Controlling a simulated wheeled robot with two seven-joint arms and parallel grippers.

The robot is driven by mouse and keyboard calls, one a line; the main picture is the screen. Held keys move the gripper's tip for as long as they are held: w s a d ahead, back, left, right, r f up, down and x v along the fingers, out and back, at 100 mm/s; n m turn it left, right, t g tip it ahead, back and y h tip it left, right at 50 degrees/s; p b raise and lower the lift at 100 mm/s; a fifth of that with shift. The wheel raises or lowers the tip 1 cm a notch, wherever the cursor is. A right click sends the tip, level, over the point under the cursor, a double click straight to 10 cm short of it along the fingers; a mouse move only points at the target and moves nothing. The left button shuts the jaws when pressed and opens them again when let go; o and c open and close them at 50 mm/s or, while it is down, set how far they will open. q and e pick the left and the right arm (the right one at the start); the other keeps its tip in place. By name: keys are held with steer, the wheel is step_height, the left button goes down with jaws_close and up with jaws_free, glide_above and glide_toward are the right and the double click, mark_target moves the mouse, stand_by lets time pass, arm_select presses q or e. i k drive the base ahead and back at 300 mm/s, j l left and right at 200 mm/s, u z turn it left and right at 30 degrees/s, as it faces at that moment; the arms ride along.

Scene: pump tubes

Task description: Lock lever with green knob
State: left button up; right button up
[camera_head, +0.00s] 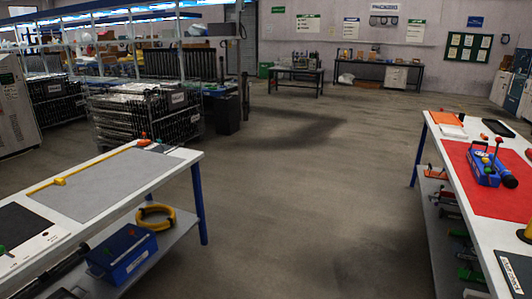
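A blue pump-like device (485,175) sits on a red mat (457,155) on the right-hand table. Small levers with knobs stand up from it, and a red knob (498,140) shows clearly. A small greenish knob seems to show on its top, but it is too small to be sure. A black cylinder (508,178) lies at its right side. A small green knob-like part (3,249) also shows at the left edge, on the left-hand table. I cannot tell whether any lever is locked. Neither of my grippers is in view.
The left-hand table (190,154) has a grey mat, and its lower shelf holds a yellow hose coil (156,215) and a blue box (122,255). An orange tray (446,118) lies behind the red mat. The floor (290,200) between the tables is clear. Wire-mesh carts (145,115) stand behind.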

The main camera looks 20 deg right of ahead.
mark_target(487, 171)
steer(key=i+z, duration=0.15)
steer(key=z, duration=0.25)
steer(key=i+z, duration=0.2)
steer(key=z, duration=0.2)
steer(key=i+j+z, duration=0.1)
steer(key=z, duration=0.3)
steer(key=i+j+z, duration=0.15)
steer(key=z, duration=0.25)
steer(key=i+j+z, duration=0.25)
steer(key=z, duration=0.15)
steer(key=i+j+z, duration=0.35)
steer(key=i+j, duration=0.2)
steer(key=j, duration=0.2)
steer(key=i+j+z, duration=0.1)
steer(key=i+j, duration=0.15)
steer(key=j, duration=0.15)
steer(key=i+j, duration=0.2)
steer(key=j, duration=0.25)
steer(key=i+j+z, duration=0.1)
steer(key=j, duration=0.3)
steer(key=i+j, duration=0.3)
steer(key=j, duration=0.15)
steer(key=i+j+z, duration=0.1)
steer(key=j, duration=0.35)
steer(key=i+j, duration=0.25)
steer(key=j, duration=0.2)
steer(key=i+j, duration=0.15)
steer(key=j, duration=0.3)
steer(key=i+z, duration=0.05)
